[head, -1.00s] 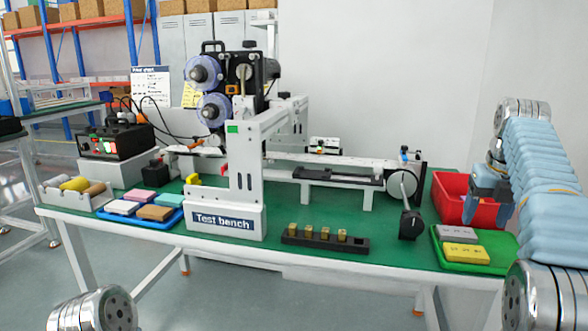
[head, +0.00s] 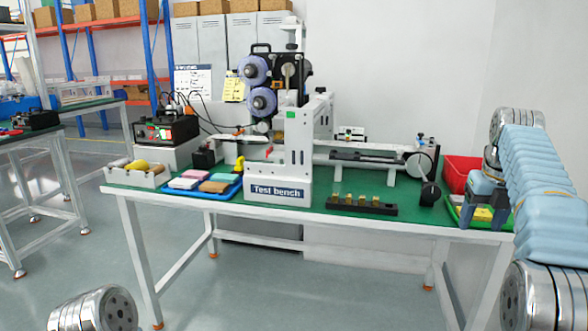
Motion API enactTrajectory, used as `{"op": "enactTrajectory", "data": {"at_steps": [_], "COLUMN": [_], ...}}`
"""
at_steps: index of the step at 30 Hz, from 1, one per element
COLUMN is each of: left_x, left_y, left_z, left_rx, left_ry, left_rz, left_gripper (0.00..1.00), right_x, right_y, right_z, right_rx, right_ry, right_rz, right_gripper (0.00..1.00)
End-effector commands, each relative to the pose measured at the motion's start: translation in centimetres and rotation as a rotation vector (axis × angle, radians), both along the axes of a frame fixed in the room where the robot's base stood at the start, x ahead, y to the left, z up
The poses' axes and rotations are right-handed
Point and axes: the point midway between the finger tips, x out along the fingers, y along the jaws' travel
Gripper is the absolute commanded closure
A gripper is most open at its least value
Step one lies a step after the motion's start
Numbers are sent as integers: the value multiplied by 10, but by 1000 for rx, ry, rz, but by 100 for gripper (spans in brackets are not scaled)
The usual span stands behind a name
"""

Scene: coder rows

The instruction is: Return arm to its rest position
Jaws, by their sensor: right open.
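My right arm, in a light blue sleeve, comes in from the right edge of the head view. Its gripper (head: 481,212) is open, fingers pointing down, in front of the green tray (head: 510,223) at the bench's right end. A yellow block (head: 478,214) in that tray shows behind and between the fingers, and nothing is seen gripped. Whether the fingers touch the tray cannot be told. Of my left arm only a silver joint shows at the lower left; its gripper is out of view.
The green test bench (head: 330,197) carries a white machine (head: 297,150), a black strip with brass pieces (head: 361,205), a blue tray (head: 228,193) and a red bin (head: 457,172). Another table (head: 30,132) stands at left. The floor in front is clear.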

Motion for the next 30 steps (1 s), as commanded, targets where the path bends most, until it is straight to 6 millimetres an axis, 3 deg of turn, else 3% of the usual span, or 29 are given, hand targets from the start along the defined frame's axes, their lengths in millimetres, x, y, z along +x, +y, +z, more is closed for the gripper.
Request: {"op": "enactTrajectory", "data": {"at_steps": [11,17,20,23,26,30], "left_x": [0,0,0,0,0,0], "left_y": [0,0,0,0,0,0], "left_z": [0,0,0,0,0,0], "left_rx": [0,0,0,0,0,0], "left_ry": [0,1,1,1,1,1], "left_rz": [0,0,0,0,0,0], "left_gripper": [59,59,59,59,59,59], "right_x": [30,49,54,51,36,-7], "right_y": [3,13,23,42,67,113], "right_z": [-73,-147,-202,-272,-343,-432], "right_rx": [-30,-55,-69,-84,-100,-120], "right_ry": [29,48,60,67,61,22], "right_rz": [273,545,741,1000,1289,1702], "right_gripper": [37,37,37,37,37,37]}}
